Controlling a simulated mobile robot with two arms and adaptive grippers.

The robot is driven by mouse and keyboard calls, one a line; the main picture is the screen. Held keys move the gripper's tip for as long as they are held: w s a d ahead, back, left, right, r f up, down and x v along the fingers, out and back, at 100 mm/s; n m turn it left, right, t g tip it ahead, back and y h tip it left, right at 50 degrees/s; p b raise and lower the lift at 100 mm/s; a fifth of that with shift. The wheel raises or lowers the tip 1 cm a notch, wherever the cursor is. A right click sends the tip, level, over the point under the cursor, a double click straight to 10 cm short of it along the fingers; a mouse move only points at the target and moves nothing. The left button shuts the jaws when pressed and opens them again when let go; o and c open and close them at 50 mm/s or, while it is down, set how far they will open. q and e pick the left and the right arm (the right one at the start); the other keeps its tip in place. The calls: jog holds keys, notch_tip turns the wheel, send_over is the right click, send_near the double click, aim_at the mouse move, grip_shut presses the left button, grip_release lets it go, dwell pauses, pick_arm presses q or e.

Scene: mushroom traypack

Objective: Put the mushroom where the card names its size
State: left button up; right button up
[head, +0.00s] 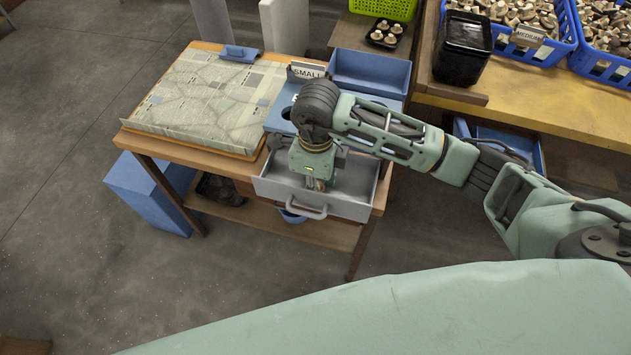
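My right gripper (316,184) points down over the open grey drawer (357,180) of the small wooden table. Its fingertips are small and partly hidden by its own body, so I cannot tell whether it is open or shut. A brownish patch shows at the fingertips; I cannot tell whether it is a mushroom. A card reading SMALL (308,71) stands on the table behind my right arm, by a blue bin (370,70). A card reading MEDIUM (527,36) is on a blue crate (545,52) of mushrooms at the upper right. My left gripper is not in view.
A map-like board (205,100) covers the table's left part. A black container (462,48), a black punnet of mushrooms (385,33) and a green basket (385,7) stand at the back. A blue box (145,195) is on the floor. The floor at left is clear.

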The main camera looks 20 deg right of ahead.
jog(key=o, duration=0.3)
jog(key=shift+o, duration=0.2)
jog(key=shift+r, duration=0.1)
notch_tip(320, 180, up, 12)
dwell(0.8)
